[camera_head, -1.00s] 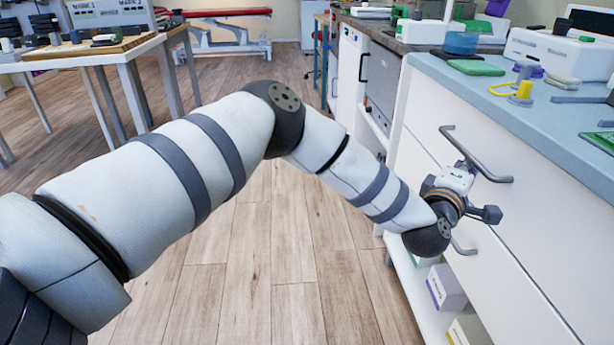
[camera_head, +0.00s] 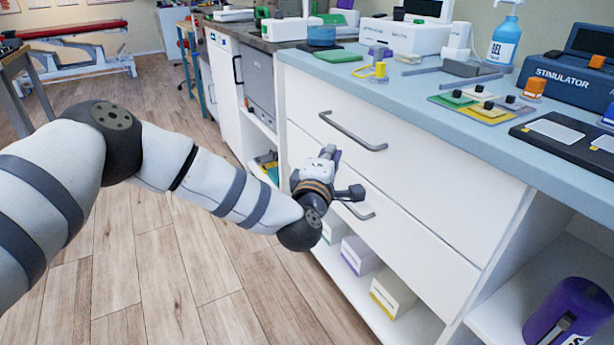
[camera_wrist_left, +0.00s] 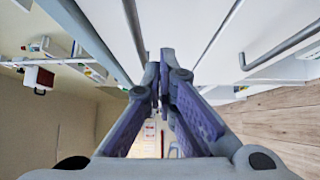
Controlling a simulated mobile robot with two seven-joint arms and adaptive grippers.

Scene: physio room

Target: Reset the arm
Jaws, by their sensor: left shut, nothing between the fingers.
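My left arm comes in from the left in the head view. My left gripper (camera_head: 335,156) is at its end, in front of the white drawer cabinet (camera_head: 430,180), near the two drawer handles. In the left wrist view the purple finger pads of the left gripper (camera_wrist_left: 160,85) come together at the tips, shut with nothing between them. The upper drawer handle (camera_head: 352,132) is behind and above the gripper; the lower handle (camera_head: 357,208) is partly hidden by it. Both drawers look closed. I cannot tell whether the gripper touches the cabinet front. My right gripper is not in view.
Boxes (camera_head: 392,292) stand on the low shelf, a purple roll (camera_head: 568,312) at lower right. The wooden floor (camera_head: 150,270) is clear.

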